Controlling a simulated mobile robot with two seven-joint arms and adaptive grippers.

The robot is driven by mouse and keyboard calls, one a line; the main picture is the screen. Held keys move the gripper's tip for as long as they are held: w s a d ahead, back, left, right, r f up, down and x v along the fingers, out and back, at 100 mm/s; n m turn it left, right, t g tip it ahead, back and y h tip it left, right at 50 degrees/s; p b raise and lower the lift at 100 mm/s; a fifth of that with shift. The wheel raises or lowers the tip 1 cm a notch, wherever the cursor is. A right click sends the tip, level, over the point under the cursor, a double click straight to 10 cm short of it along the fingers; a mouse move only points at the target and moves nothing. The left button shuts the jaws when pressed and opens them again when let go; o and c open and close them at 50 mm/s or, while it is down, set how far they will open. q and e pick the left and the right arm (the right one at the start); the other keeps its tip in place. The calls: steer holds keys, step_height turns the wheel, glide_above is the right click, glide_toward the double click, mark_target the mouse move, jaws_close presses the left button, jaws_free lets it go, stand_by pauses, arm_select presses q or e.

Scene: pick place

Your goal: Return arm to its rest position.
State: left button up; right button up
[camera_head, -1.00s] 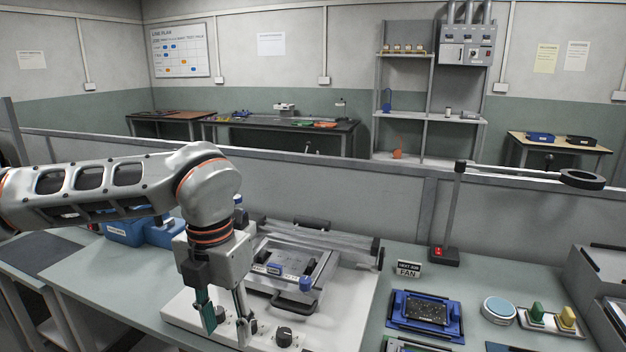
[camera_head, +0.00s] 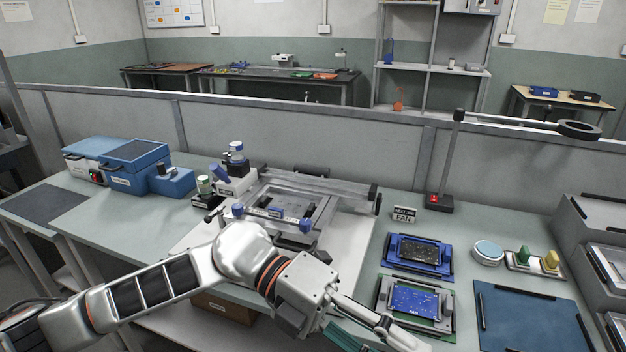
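My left arm comes in from the left, low over the front of the bench. Its gripper (camera_head: 385,344) is at the bottom edge of the picture, pointing down and right. Its two fingers are spread apart, with nothing visible between them, and the tips are partly cut off by the frame. It is in front of the white-based frame fixture (camera_head: 345,262) and left of a tray holding a blue circuit board (camera_head: 413,298). My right gripper is not in view.
A blue mat (camera_head: 530,318) and grey stacked trays (camera_head: 600,262) are at right. A dark board in a blue holder (camera_head: 420,252), a round tin (camera_head: 488,252) and a lamp stand (camera_head: 446,180) stand behind. Blue boxes (camera_head: 130,165) are at left.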

arm_select(q)
steer(key=w+r+n+t+h, duration=0.5)
steer(key=w+n+t+h, duration=0.4)
steer(key=n, duration=0.3)
steer(key=w+a+f+n+t+y, duration=0.75)
steer(key=a+f+n+t, duration=0.45)
steer(key=n+t, duration=0.35)
steer(key=s+a+f+n+g+y, duration=0.1)
steer(key=a+f+n+y, duration=0.35)
steer(key=f, duration=0.55)
steer(key=s+a+f+n+g+y, duration=0.1)
steer(key=s+a+f+n+y, duration=0.2)
steer(key=a+f, duration=0.5)
steer(key=s+a+f+n+g+y, duration=0.1)
steer(key=s+a+f+g+y, duration=0.1)
steer(key=s+f, duration=0.3)
steer(key=s+a+f+n+g+y, duration=0.2)
steer(key=s+f, duration=0.4)
steer(key=f, duration=0.5)
steer(key=shift+a+y, duration=0.3)
steer(key=shift+a, duration=0.6)
